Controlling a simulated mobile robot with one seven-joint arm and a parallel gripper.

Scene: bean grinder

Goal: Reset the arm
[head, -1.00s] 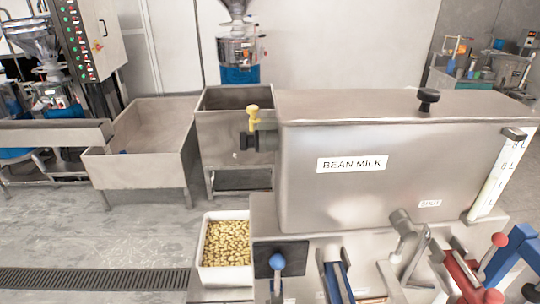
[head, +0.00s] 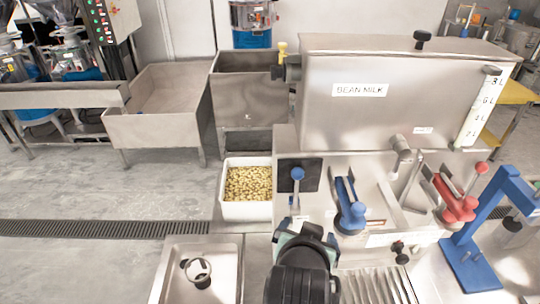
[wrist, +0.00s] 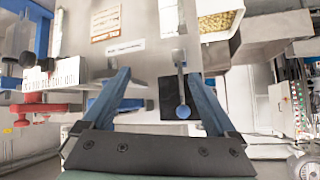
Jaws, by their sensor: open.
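My gripper (wrist: 158,73) is open and empty in the wrist view, its two blue fingers spread apart. Between them, beyond the fingers, shows a black panel (wrist: 170,92) with a blue-knobbed lever. In the head view my dark wrist comes up from the bottom centre, just in front of the grinder machine, and hides part of its front; the fingers are hard to make out there. The black panel (head: 312,175) and its blue knob (head: 297,173) stand just beyond the wrist. The steel BEAN MILK tank (head: 400,110) sits on top of the machine.
A white bin of beans (head: 247,207) stands left of the panel. A blue-handled lever (head: 351,213), a red clamp lever (head: 456,201) and a blue frame (head: 482,232) lie to the right. A steel sink (head: 178,262) is at the lower left. The floor at left is clear.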

